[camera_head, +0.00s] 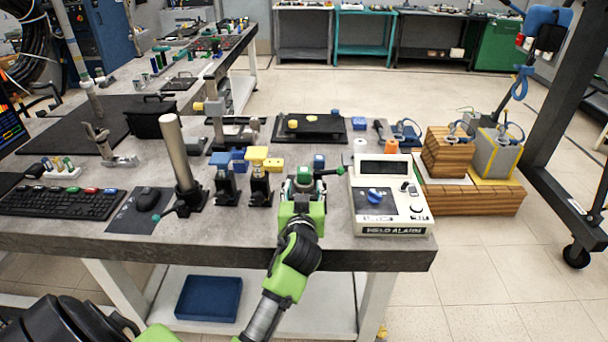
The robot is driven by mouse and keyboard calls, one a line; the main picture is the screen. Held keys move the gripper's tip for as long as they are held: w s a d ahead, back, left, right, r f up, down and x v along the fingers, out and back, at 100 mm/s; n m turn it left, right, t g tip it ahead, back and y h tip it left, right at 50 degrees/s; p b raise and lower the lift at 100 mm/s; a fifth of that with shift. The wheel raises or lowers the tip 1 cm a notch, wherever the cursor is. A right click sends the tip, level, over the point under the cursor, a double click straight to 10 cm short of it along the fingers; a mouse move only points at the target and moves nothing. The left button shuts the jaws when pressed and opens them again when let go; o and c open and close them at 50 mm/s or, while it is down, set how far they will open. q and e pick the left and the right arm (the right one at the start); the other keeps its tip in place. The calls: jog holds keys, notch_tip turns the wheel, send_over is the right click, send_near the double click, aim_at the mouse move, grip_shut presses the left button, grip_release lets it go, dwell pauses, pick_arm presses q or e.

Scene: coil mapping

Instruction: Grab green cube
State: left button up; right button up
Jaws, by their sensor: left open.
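A small green cube (305,172) sits near the front of the grey workbench (240,226), left of the white meter box. My left gripper (303,181) is directly in front of it, its fingers seeming to reach to either side of the cube. The fingers are open; I cannot tell whether they touch the cube. The gripper hides the lower part of the cube. My right gripper is not in view.
Yellow-topped (259,165) and blue-topped (224,165) fixtures and a metal post (178,150) stand left. Wooden blocks (445,154) are farther right.

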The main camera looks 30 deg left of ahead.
aim_at(304, 174)
pick_arm(q)
jog(key=x, duration=0.5)
jog(key=shift+w+a+f, duration=0.1)
jog(key=shift+w+a, duration=0.05)
jog(key=shift+w, duration=0.05)
jog(key=shift+w+a+p, duration=0.4)
jog(key=shift+w+p, duration=0.05)
jog(key=shift+w, duration=0.1)
jog(key=shift+p+x, duration=0.3)
jog(key=shift+x, duration=1.85)
jog(key=shift+f, duration=0.15)
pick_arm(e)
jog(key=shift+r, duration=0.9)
pick_arm(q)
jog(key=shift+c, duration=0.3)
jog(key=c, duration=1.2)
